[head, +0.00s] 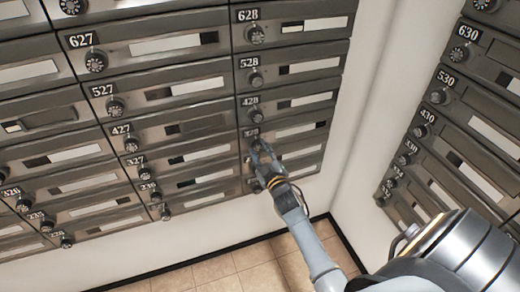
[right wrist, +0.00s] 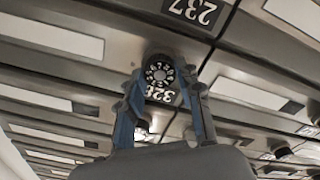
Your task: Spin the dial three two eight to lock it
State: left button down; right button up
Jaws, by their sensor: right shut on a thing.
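The 328 dial (right wrist: 159,72) is a round black knob with white markings. It shows in the right wrist view, with the upside-down 328 label (right wrist: 161,95) beside it. My right gripper (right wrist: 163,82) has one finger on each side of this dial and is shut on it. In the head view my right gripper (head: 261,150) reaches up from the lower right to the mailbox front and covers the dial. The 328 label (head: 251,133) shows just above the fingers. My left gripper is not in view.
The 428 mailbox dial (head: 255,102) sits just above, and the 327 mailbox dial (head: 135,160) to the left. A second bank of mailboxes (head: 452,110) stands at the right, past a white wall (head: 375,90). The tiled floor (head: 240,265) below is clear.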

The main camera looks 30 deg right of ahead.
jog(key=shift+m+p, duration=0.35)
jog(key=shift+m, duration=1.05)
jog(key=shift+f, duration=0.1)
jog(key=o, duration=1.2)
jog(key=shift+c, duration=0.2)
jog(key=shift+s, duration=0.15)
jog(key=v, duration=1.1)
jog(key=shift+s+a, duration=0.2)
jog(key=shift+s, duration=0.2)
